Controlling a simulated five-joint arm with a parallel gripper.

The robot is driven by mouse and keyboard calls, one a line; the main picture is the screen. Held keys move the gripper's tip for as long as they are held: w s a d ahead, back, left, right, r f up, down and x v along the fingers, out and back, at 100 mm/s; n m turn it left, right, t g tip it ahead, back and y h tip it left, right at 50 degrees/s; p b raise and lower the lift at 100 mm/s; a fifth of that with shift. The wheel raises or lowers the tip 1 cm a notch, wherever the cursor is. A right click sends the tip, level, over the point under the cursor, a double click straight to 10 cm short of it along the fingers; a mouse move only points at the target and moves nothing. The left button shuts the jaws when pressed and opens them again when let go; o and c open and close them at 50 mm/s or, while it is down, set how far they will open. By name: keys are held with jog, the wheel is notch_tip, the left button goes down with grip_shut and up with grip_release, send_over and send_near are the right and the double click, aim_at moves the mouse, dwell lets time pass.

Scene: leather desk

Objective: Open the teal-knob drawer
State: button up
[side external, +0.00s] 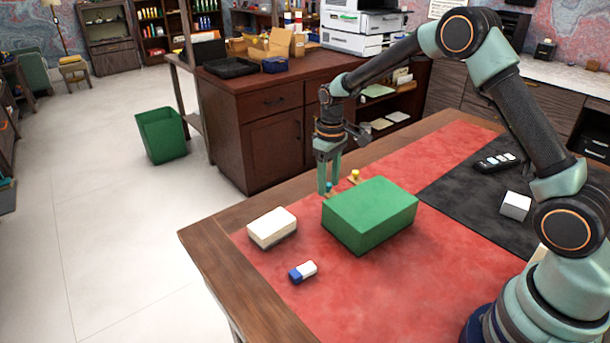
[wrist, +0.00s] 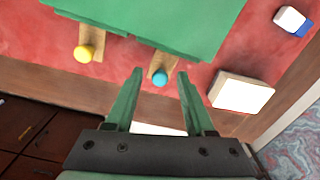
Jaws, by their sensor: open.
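In the side view, the teal knob (side external: 329,187) shows right by my fingers and the yellow knob (side external: 355,174) stands farther right. My gripper (wrist: 157,78) is open, pointing down, with the teal knob between its fingertips in the wrist view. I cannot tell whether either finger touches it.
A white block (side external: 272,227) lies left of the box, close to my gripper. A blue-and-white eraser (side external: 303,271) lies nearer the front. A white cube (side external: 515,205) and a black remote-like object (side external: 497,162) are on the dark mat (side external: 455,195). The desk's wooden edge runs beyond the knobs.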

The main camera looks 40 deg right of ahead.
jog(key=shift+c, duration=0.3)
grip_shut()
dwell(1.1)
